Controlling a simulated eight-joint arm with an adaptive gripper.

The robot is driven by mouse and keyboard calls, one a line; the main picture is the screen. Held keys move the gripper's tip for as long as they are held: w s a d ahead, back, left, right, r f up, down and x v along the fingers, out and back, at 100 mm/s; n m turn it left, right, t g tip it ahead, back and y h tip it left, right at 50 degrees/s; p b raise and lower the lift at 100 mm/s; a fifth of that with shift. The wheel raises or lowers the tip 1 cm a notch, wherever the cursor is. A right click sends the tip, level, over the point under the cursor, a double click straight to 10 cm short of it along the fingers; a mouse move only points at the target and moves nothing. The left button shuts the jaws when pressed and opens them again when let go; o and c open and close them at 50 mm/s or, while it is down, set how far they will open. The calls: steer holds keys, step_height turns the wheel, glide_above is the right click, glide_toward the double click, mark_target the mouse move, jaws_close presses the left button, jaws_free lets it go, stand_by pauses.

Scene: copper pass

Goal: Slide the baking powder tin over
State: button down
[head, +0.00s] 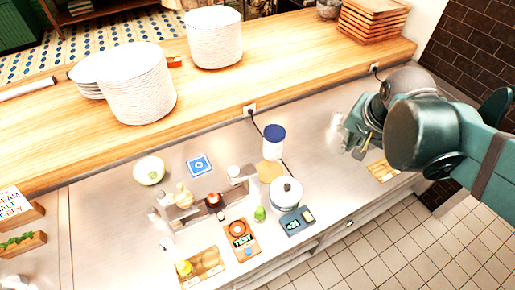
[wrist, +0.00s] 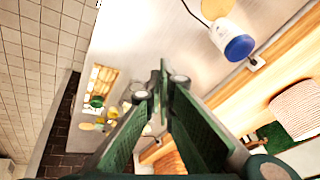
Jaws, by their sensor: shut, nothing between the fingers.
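A white tin with a dark blue lid (head: 274,141), which looks like the baking powder tin, stands upright on the steel counter near the wooden ledge. No label on it is readable. It also shows in the wrist view (wrist: 229,36), at the upper right, apart from my fingers. My gripper (head: 338,134) is to the right of the tin in the head view, with a clear gap between them. In the wrist view my gripper (wrist: 164,84) has its fingers together and empty.
A cable runs behind the tin from a wall socket (head: 249,109). A tan board (head: 269,171), a lidded white pot (head: 286,192) and a scale (head: 297,221) stand in front. A blue card (head: 200,165) lies left. Bare counter lies between tin and gripper.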

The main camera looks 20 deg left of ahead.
steer(key=w+a+f+m+g+p, duration=0.1)
steer(key=w+a+f+p, duration=0.15)
steer(key=a, duration=0.55)
steer(key=w+a+f+m+g+p, duration=0.1)
steer(key=w+a+m, duration=0.15)
steer(key=a, duration=0.45)
steer(key=m+g+h+p, duration=0.1)
steer(key=m+g+p, duration=0.1)
steer(key=p, duration=0.1)
glide_toward(274, 143)
steer(key=s+a+f, duration=0.4)
steer(key=a, duration=0.5)
steer(key=shift+s+d+f, duration=0.1)
steer(key=shift+s+f, duration=0.05)
steer(key=shift+f, duration=0.1)
step_height(274, 143, down, 10)
steer(key=shift+r+p, duration=0.2)
steer(key=shift+p, duration=0.1)
steer(key=shift+w+d, duration=0.95)
steer(key=shift+w+d+f+p, duration=0.1)
steer(key=shift+w+d+p, duration=0.25)
steer(key=shift+w+d, duration=0.15)
